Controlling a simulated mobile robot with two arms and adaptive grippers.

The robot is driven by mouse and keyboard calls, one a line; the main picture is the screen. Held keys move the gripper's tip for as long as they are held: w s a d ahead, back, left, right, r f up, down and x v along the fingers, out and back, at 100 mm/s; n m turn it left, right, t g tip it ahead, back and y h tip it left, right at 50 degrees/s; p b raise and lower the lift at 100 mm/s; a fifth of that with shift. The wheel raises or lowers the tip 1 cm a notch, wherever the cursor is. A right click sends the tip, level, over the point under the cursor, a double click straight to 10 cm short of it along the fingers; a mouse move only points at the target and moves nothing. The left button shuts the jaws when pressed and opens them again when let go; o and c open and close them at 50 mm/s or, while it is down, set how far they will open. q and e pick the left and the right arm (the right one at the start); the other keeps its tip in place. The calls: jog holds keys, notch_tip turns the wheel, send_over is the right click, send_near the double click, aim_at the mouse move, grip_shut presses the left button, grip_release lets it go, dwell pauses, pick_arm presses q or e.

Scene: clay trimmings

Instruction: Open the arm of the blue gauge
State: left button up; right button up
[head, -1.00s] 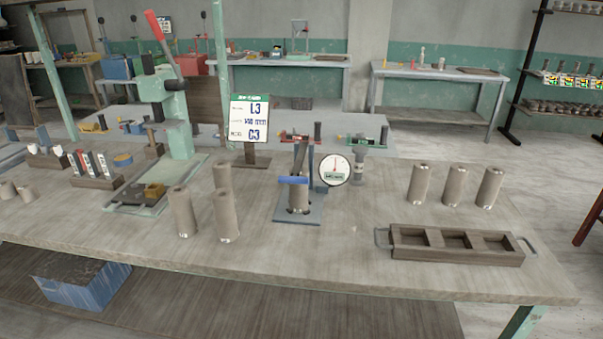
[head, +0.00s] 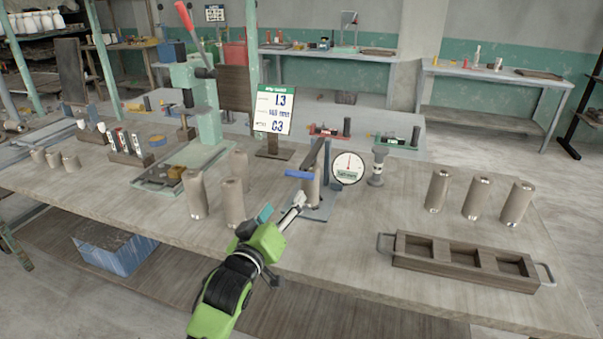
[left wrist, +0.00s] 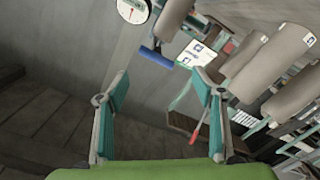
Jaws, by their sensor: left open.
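The blue gauge (head: 327,180) stands mid-table with a blue upright, a dark slanting arm (head: 319,153) and a round white dial (head: 348,168). A blue crossbar (head: 299,174) sits at the arm's lower front end. A grey-brown clay cylinder (head: 311,190) stands upright in the gauge, partly behind the crossbar. My left gripper (head: 282,208) is open, in front of and left of the gauge, with one finger close to its base; contact is unclear. In the left wrist view the open fingers (left wrist: 160,85) are empty, with the crossbar (left wrist: 156,57) beyond their tips. My right gripper is out of view.
Clay cylinders (head: 233,203) stand just left of the gauge, and others (head: 476,198) stand at right. A wooden three-compartment tray (head: 462,274) lies front right. A sign (head: 274,110) reading L3, C3 and a green press (head: 205,110) stand behind.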

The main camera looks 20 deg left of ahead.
aim_at(299, 177)
pick_arm(q)
jog(key=w, duration=0.4)
jog(key=w+p, duration=0.1)
jog(key=w, duration=0.4)
jog(key=w+r, duration=0.1)
jog(key=w, duration=0.4)
jog(key=shift+w+d, duration=0.15)
jog(key=shift+d, duration=0.2)
jog(key=c, duration=1.5)
